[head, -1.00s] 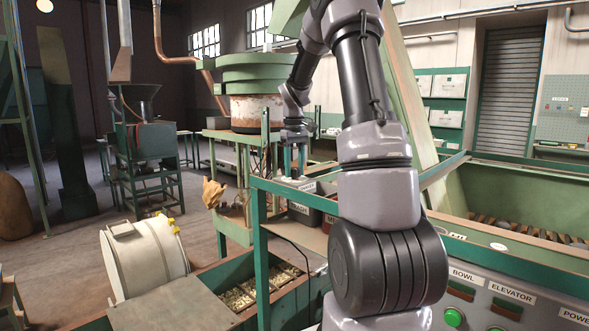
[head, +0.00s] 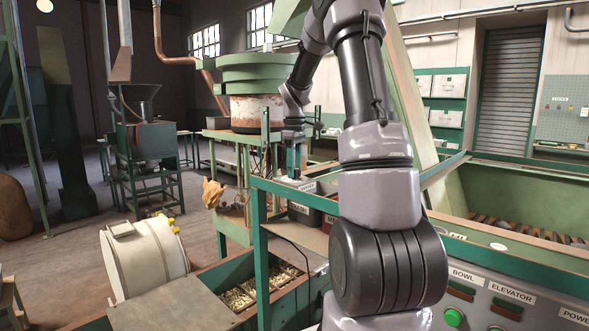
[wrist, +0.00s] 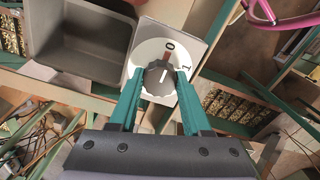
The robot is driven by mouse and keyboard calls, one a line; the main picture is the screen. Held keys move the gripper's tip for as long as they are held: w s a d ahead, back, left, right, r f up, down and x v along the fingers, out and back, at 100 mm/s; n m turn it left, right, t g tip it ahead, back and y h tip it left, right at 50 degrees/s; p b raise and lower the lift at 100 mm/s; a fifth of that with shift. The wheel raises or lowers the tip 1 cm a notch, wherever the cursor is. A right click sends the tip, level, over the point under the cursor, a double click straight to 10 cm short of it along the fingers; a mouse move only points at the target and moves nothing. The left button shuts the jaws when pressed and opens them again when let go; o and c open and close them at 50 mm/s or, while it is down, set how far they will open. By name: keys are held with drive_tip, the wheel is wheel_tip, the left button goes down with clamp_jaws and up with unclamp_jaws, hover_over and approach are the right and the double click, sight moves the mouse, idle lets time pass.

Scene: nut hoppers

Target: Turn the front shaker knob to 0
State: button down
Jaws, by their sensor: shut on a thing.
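The shaker knob (wrist: 158,77) is a dark ribbed dial on a white plate (wrist: 145,50) marked 0 and 1. A white line on the knob points up, roughly at the 0, with a reddish mark between knob and 0. The 1 lies to the right. My gripper (wrist: 159,82) is shut on the knob, one green finger on each side. In the head view my gripper (head: 294,165) reaches down to the labelled boxes on the green frame; the knob is hidden there.
A grey bin (wrist: 85,45) sits beside the dial plate. Green frame posts (head: 262,250) stand close by. A panel with BOWL and ELEVATOR labels (head: 500,300) is at lower right. A white drum (head: 143,262) lies on the floor at left.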

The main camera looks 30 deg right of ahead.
sight(295, 168)
drive_tip(key=shift+r, duration=0.1)
drive_tip(key=shift+c, duration=1.8)
unclamp_jaws()
wheel_tip(295, 168, up, 11)
